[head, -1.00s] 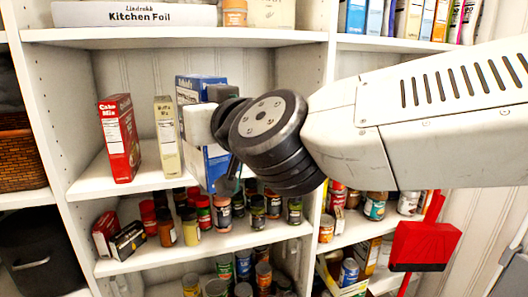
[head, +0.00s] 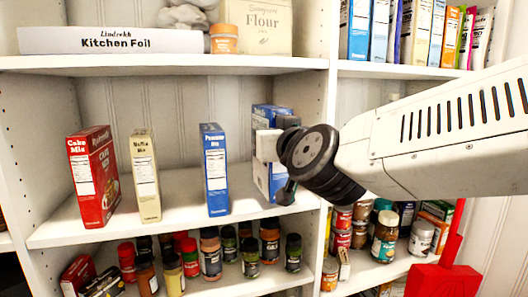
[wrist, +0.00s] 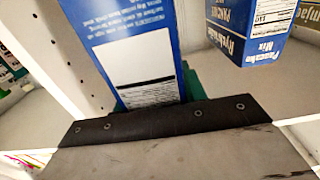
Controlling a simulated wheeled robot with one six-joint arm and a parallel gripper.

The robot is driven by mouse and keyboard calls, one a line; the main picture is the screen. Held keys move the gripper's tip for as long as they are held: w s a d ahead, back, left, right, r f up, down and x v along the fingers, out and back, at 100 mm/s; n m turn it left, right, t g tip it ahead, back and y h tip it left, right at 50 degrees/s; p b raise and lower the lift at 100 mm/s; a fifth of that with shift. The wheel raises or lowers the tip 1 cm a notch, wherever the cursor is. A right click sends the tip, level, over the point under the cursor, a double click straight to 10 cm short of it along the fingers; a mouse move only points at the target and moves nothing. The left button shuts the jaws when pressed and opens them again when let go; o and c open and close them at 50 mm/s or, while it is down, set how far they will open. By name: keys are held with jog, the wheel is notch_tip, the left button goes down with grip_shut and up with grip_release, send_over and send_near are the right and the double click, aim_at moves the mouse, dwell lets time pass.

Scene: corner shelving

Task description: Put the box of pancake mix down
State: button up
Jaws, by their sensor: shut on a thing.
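My gripper (head: 270,146) is shut on a blue and white box (head: 266,180) at the right end of the middle shelf, beside the upright. In the wrist view, the held box (wrist: 125,55) shows a blue face with a white label; its name is not readable. It looks upright, with its lower end near the shelf board; I cannot tell whether it touches. My gripper hides part of it. A separate blue box marked Pancake Mix (head: 214,170) stands upright to its left; it also shows in the wrist view (wrist: 245,32).
A red cake mix box (head: 93,176) and a cream muffin mix box (head: 146,176) stand further left on the middle shelf (head: 180,222). Spice jars (head: 210,252) fill the shelf below. A shelf board with kitchen foil (head: 110,40) is above. The upright (head: 329,110) is close on the right.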

jog(key=shift+w+a+f, duration=0.35)
jog(key=shift+w+f, duration=0.35)
jog(key=shift+w, duration=0.5)
jog(key=shift+w+a+f, duration=0.4)
jog(key=shift+w+f, duration=0.3)
jog(key=shift+w, duration=0.55)
jog(key=shift+w+a+f, duration=0.35)
jog(key=shift+w+f, duration=0.35)
jog(key=shift+w, duration=0.5)
jog(key=shift+f, duration=0.1)
jog(key=o, duration=0.9)
jog(key=shift+o, duration=0.2)
jog(key=v, duration=1.2)
